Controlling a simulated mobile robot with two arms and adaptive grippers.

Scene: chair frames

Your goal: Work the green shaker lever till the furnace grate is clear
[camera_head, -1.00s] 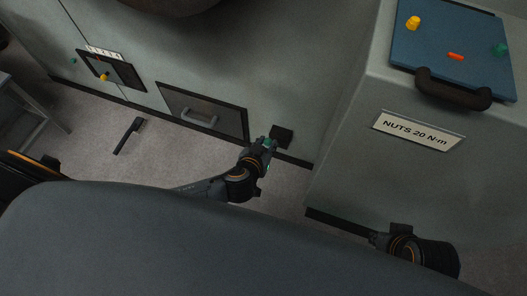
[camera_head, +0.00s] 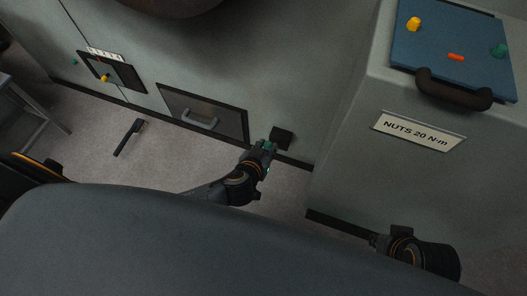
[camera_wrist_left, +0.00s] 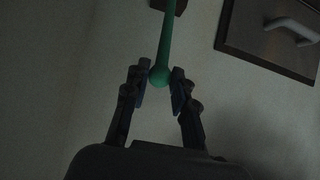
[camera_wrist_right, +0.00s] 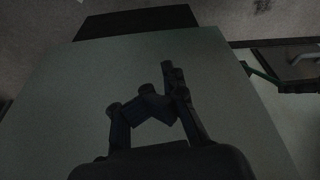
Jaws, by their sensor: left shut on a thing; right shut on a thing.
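The green shaker lever (camera_wrist_left: 166,40) comes out of a dark bracket at the top of the left wrist view and ends in a round knob. My left gripper (camera_wrist_left: 160,82) is shut on it at the knob, one finger on each side. In the head view the left gripper (camera_head: 268,146) is low at the furnace front, beside the dark lever box (camera_head: 282,137). My right gripper (camera_wrist_right: 160,95) has its fingers drawn together before a pale cabinet face; what it holds cannot be made out. The furnace grate is not visible.
A low furnace door with a handle (camera_head: 201,119) is left of the lever. A small panel (camera_head: 112,70) with a yellow knob is further left. A dark tool (camera_head: 129,136) lies on the floor. The cabinet labelled "NUTS 20 N·m" (camera_head: 418,131) stands at right, with a blue-topped tray (camera_head: 430,60).

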